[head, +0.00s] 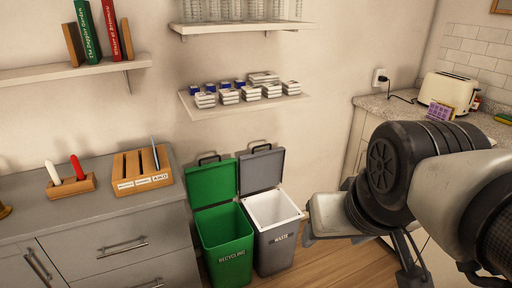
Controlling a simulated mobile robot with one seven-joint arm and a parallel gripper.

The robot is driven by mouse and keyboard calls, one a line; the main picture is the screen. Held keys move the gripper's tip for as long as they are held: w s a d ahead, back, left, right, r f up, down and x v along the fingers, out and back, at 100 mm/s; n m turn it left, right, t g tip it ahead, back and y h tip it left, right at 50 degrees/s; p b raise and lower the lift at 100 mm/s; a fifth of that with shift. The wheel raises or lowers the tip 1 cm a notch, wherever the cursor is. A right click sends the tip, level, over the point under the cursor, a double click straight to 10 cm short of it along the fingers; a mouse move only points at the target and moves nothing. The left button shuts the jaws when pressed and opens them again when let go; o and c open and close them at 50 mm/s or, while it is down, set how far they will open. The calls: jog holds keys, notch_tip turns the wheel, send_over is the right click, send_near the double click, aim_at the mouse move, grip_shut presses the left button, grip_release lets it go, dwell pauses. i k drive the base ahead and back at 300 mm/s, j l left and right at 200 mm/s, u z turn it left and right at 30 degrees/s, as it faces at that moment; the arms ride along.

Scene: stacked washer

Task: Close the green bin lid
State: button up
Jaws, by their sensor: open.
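The green bin (226,240), labelled RECYCLING, stands on the floor against the wall, right of the grey cabinet. Its green lid (211,184) is open, tilted up and back against the wall, with a black handle on its top edge. The bin's mouth is uncovered. My gripper (410,268) is at the lower right, partly hidden by my wrist and near the frame's bottom edge. It is open, well to the right of the green bin and apart from it. I see nothing held in it.
A grey WASTE bin (277,242) stands right beside the green one, its grey lid (262,168) also raised. A shelf (245,107) with stacked boxes hangs above the lids. The cabinet (100,217) borders the left; a counter (400,109) is at right.

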aim_at(207, 185)
jog(key=i+j+z, duration=0.1)
jog(key=i, duration=0.25)
jog(key=i+j+z, duration=0.1)
jog(key=i, duration=0.3)
jog(key=i+j+z, duration=0.1)
jog(key=i, duration=0.25)
